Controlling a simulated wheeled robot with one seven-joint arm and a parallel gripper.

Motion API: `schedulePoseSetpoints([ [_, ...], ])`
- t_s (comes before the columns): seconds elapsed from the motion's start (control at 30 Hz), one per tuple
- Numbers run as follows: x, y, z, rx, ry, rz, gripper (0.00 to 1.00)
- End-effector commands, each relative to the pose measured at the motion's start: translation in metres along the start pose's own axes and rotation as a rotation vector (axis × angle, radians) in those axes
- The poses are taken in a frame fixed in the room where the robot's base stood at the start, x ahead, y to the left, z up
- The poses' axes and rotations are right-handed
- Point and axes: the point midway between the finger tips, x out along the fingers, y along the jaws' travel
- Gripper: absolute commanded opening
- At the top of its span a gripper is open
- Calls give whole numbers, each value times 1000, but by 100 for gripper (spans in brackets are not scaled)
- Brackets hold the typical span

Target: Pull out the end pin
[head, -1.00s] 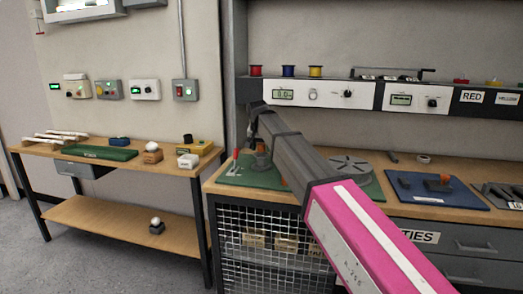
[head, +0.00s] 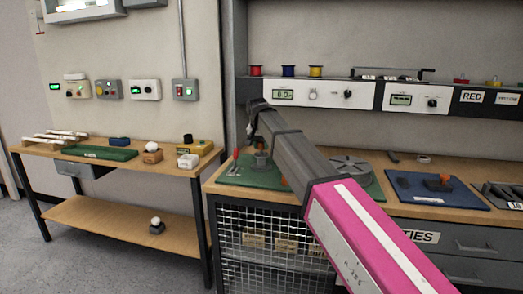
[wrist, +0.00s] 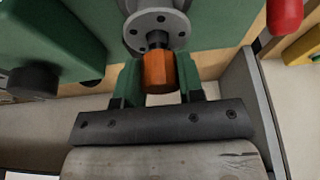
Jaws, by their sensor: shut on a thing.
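In the wrist view, an orange hexagon-like grip (wrist: 159,73), seemingly the end pin's handle, sits between the two green fingers of my gripper (wrist: 158,80). The gripper is shut on it. A short dark shaft runs from the grip toward a round grey flange (wrist: 157,28) with bolt holes. How far the pin sits in the flange cannot be seen. In the head view, my arm hides the gripper. A grey round fitting (head: 262,160) stands on the green board (head: 236,177) on the workbench, and an orange bit (head: 284,182) shows beside my arm.
A red-handled tool (head: 235,155) stands at the board's left. A grey slotted disc (head: 350,163) lies right of my arm, and a blue board (head: 425,190) lies farther right. A shelf with instrument panels (head: 320,94) runs above the bench. A side table (head: 115,165) stands left.

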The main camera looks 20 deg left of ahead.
Motion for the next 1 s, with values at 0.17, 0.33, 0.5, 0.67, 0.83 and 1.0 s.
schedulePoseSetpoints([
  [0.17, -4, 0, -2, 0, 1, 0, 5],
  [0.33, -8, 0, -3, 0, 1, -1, 5],
  [0.5, -11, 0, -4, 0, 1, -1, 5],
  [0.67, -14, 0, -5, 0, 1, 0, 5],
  [0.83, -17, 0, -6, 0, 0, 0, 5],
  [1.0, -20, 0, -8, 0, 0, 0, 5],
])
